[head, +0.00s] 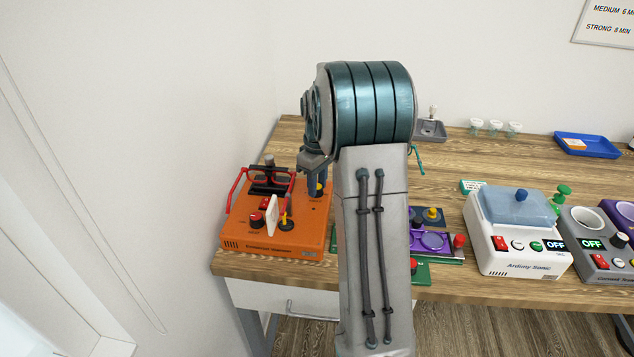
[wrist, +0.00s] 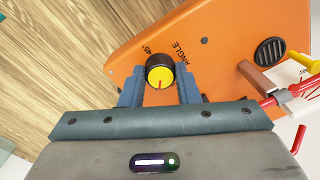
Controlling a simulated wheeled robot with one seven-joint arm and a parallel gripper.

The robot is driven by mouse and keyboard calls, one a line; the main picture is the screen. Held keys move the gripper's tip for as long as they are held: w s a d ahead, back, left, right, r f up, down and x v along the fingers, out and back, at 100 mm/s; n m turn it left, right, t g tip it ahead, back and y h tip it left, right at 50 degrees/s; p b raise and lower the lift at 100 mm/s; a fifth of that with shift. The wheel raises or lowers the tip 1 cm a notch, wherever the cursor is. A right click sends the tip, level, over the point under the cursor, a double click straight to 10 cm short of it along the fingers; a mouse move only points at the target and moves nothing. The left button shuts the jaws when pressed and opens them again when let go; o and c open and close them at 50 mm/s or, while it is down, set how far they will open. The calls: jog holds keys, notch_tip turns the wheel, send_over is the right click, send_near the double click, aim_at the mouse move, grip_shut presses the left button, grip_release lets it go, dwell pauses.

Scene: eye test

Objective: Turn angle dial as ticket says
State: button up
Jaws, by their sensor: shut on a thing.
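The angle dial (wrist: 160,74) is a black knob with a yellow cap on an orange machine (wrist: 225,40). Labels reading "ANGLE" and "45°" are printed on the machine beyond the dial. My gripper (wrist: 160,92) has one finger on each side of the dial and is shut on it. In the head view my gripper (head: 316,186) is at the back right of the orange machine (head: 262,240), and mostly hides the dial. I cannot make out a ticket with readable writing.
A white upright plate (head: 272,215), a red handle (head: 232,190) and a yellow knob (head: 286,222) are on the machine near my gripper. Right of my arm stand a purple device (head: 432,241) and a white device with a blue lid (head: 520,245). A small teal-and-white card (head: 472,187) lies behind.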

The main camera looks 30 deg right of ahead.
jog(key=m, duration=0.4)
jog(key=shift+m, duration=0.3)
jog(key=m, duration=0.3)
jog(key=shift+m, duration=0.4)
jog(key=m, duration=0.3)
jog(key=shift+r+p, duration=0.1)
jog(key=shift+p, duration=0.2)
jog(key=m, duration=0.4)
jog(key=shift+a+t+p, duration=0.1)
jog(key=shift+t+p, duration=0.2)
jog(key=m+p, duration=0.1)
jog(key=m, duration=0.5)
jog(key=shift+p, duration=0.35)
jog(key=m+p, duration=0.2)
jog(key=m, duration=0.4)
jog(key=shift+h, duration=0.3)
